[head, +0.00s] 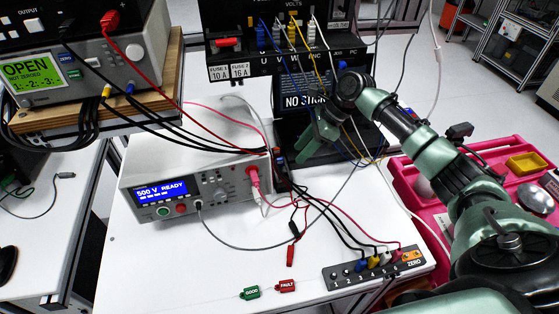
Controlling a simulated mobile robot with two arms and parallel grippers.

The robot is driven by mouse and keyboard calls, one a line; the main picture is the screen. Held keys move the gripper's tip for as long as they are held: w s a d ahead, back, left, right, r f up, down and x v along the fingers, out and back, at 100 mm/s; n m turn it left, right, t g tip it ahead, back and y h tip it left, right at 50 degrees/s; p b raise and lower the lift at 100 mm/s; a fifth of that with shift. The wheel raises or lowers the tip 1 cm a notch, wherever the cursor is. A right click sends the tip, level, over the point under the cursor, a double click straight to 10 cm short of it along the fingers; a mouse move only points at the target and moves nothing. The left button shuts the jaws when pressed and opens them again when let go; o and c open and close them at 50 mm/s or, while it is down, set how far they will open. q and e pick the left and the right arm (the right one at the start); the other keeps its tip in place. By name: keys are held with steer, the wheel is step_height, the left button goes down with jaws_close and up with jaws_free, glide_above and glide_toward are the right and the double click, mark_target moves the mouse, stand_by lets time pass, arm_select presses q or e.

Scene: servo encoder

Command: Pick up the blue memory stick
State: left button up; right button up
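I cannot make out a blue memory stick for certain in the head view. A small blue and red item (408,114) shows beside my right arm, too small to identify. My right arm comes in from the right, and its green gripper (316,138) is in front of the black stand, above the back of the white table. The frame does not show clearly whether its fingers are apart or closed, and I see nothing held in them. The gripper and arm hide part of the stand and the table's back right. My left gripper is not in view.
A white tester (190,170) reading "500 V READY" stands on the white table (225,262). A terminal strip (345,277) and green and red tags (286,286) lie in front. Loose cables cross the middle. A pink tray (420,205) is at the right.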

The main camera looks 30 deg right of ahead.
mark_target(280, 159)
steer(key=a, duration=0.1)
steer(key=w+a, duration=0.1)
steer(key=a+p, duration=0.1)
steer(key=shift+w+a+r, duration=0.15)
steer(key=shift+w, duration=0.15)
steer(key=shift+p+x, duration=0.35)
steer(key=shift+x, duration=0.9)
steer(key=shift+w+a+f, duration=0.25)
steer(key=shift+a+f, duration=0.1)
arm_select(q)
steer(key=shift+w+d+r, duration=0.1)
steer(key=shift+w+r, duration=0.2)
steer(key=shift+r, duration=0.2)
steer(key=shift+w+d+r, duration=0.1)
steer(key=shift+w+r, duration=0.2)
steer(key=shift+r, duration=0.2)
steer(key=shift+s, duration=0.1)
arm_select(e)
jaws_close()
